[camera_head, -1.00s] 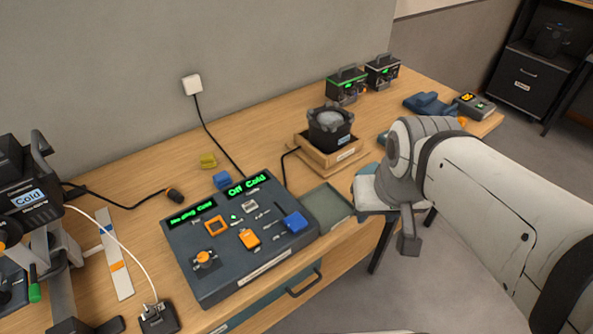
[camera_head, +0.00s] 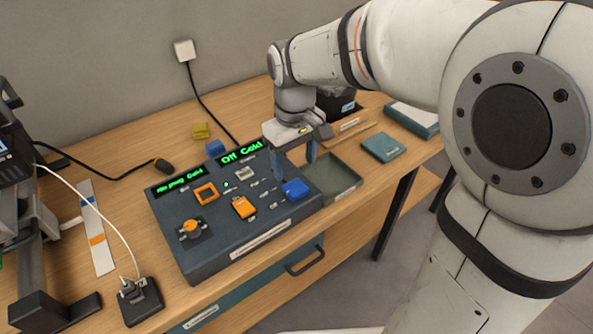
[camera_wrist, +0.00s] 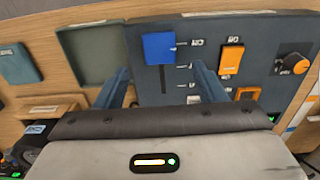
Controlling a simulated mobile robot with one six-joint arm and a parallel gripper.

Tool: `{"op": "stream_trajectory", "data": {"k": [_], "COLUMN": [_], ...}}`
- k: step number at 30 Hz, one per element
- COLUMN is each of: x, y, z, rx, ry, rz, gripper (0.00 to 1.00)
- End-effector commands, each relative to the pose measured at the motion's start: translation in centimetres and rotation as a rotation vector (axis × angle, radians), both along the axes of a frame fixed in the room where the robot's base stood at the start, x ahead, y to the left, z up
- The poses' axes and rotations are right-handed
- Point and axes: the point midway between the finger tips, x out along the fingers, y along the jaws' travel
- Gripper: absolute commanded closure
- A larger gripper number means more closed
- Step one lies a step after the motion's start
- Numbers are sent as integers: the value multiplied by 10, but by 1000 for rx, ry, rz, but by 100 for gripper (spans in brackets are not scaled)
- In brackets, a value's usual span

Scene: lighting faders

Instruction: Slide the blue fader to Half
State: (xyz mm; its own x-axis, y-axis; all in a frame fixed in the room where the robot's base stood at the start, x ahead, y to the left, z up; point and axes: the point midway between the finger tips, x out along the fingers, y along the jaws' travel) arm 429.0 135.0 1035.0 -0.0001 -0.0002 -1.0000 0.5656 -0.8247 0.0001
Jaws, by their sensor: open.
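The control box (camera_head: 205,255) lies on the bench with two green displays on its back edge. The blue fader cap (camera_head: 295,189) is at the front end of its slot, near the box's right side; it also shows in the wrist view (camera_wrist: 158,47), with the dark slot running down from it past small labels too small to read. My gripper (camera_head: 295,172) is open and empty above the box's right part, just behind the cap. In the wrist view its fingers (camera_wrist: 160,72) are spread to either side of the slot, apart from the cap.
A shallow green tray (camera_head: 335,190) adjoins the box's right side. A blue block (camera_head: 215,148) stands behind the box.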

Motion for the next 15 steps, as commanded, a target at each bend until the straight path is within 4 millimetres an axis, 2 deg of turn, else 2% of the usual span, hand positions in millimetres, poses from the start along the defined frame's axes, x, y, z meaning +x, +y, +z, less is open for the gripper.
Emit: {"op": "stream_trajectory", "data": {"k": [9, 15], "x": [-1, -1], "y": [-1, -2], "z": [-50, -66], "rx": [-1, 0], "ry": [3, 2], "rz": [-3, -4], "gripper": [36, 36]}}
